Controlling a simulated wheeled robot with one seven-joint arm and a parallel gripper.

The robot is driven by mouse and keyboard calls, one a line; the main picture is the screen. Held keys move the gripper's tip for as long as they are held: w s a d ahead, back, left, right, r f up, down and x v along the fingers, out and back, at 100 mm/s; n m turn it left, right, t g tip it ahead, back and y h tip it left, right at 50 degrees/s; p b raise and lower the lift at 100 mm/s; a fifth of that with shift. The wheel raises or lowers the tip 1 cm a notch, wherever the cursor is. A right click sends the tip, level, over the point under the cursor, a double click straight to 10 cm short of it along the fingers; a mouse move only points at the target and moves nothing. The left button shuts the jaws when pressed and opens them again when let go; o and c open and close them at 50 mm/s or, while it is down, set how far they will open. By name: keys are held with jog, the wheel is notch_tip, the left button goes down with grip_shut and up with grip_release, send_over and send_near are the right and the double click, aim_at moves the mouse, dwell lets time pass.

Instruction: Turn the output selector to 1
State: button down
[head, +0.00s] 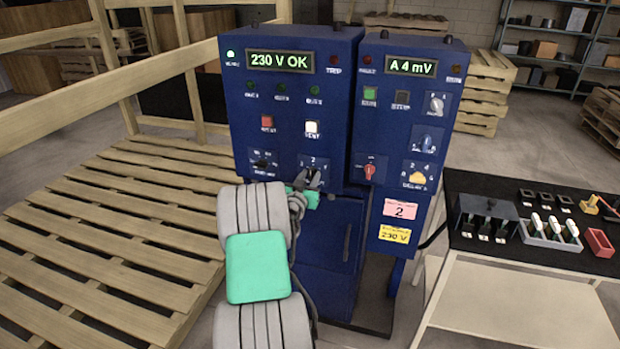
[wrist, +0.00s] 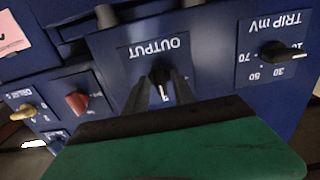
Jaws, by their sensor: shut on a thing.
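The output selector is a small black knob (wrist: 160,74) on a blue panel, under the word OUTPUT, which appears upside down in the wrist view. My gripper (wrist: 160,88) is shut on this knob, one dark finger on each side. In the head view my gripper (head: 312,180) reaches the lower right of the left blue cabinet and covers the knob. The selector's plate (head: 314,161) shows a "2" at its top.
A TRIP mV knob (wrist: 277,51) sits beside the selector. A red knob (wrist: 77,102) and a yellow knob (wrist: 23,111) are on the neighbouring cabinet (head: 408,120). The left display (head: 280,61) reads "230 V OK". A wooden pallet (head: 120,215) lies left; a black-topped table (head: 480,238) stands right.

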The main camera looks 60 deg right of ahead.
jog(key=shift+f, duration=0.1)
jog(key=shift+f+n+b, duration=0.1)
jog(key=shift+n+b, duration=0.8)
jog(key=shift+n, duration=0.2)
jog(key=n+b, duration=0.1)
jog(key=n, duration=0.2)
jog(key=shift+n+b, duration=0.3)
jog(key=shift+b, duration=0.1)
jog(key=n+b, duration=0.1)
jog(key=n, duration=0.4)
jog(key=shift+n, duration=0.4)
jog(key=c, duration=1.4)
grip_release()
jog(key=shift+c, duration=0.2)
